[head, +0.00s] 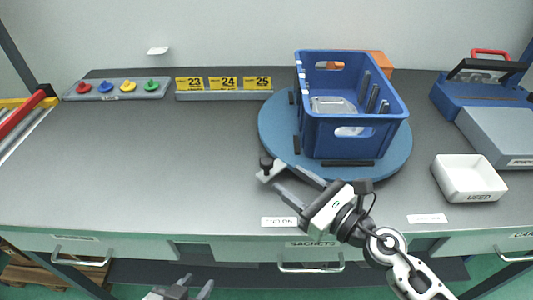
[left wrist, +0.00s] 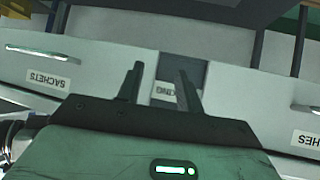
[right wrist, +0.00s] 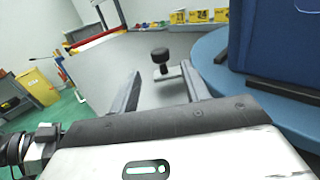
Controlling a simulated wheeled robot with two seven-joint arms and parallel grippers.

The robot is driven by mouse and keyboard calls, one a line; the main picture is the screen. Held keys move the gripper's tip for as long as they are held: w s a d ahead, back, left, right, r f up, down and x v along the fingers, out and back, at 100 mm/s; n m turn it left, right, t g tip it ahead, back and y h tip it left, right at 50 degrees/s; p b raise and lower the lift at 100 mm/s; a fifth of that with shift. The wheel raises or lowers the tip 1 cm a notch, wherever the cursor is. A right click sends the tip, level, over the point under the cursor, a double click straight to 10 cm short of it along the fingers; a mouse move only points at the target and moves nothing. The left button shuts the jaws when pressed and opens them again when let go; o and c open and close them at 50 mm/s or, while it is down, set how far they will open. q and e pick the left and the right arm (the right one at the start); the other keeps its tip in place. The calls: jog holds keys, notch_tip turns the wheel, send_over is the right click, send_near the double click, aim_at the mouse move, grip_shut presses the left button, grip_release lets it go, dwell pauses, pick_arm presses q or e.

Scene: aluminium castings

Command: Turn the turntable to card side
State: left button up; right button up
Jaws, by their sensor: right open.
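The turntable (head: 272,137) is a round blue disc on the bench. It carries a blue crate (head: 345,147) with a grey metal part and dark upright pieces inside. A metal tab with a black knob (head: 266,163) sticks out at the disc's front left; the knob also shows in the right wrist view (right wrist: 159,54). My right gripper (head: 287,177) is open and empty, its fingers pointing at the knob, which appears between and just beyond the fingertips in the right wrist view (right wrist: 161,70). My left gripper (head: 190,285) is open and empty, low before the bench front (left wrist: 158,72).
A white tray marked USED (head: 468,190) and blue-grey cases (head: 480,98) stand at the right. Yellow number cards (head: 223,84) and a strip of coloured knobs (head: 116,89) line the back. The bench's left and middle are clear. Drawers (head: 310,262) run along its front.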

aim_at(271, 167)
jog(key=x, duration=0.8)
jog(key=shift+f+p, duration=0.1)
jog(key=shift+p, duration=0.25)
jog(key=shift+c, duration=0.3)
grip_shut()
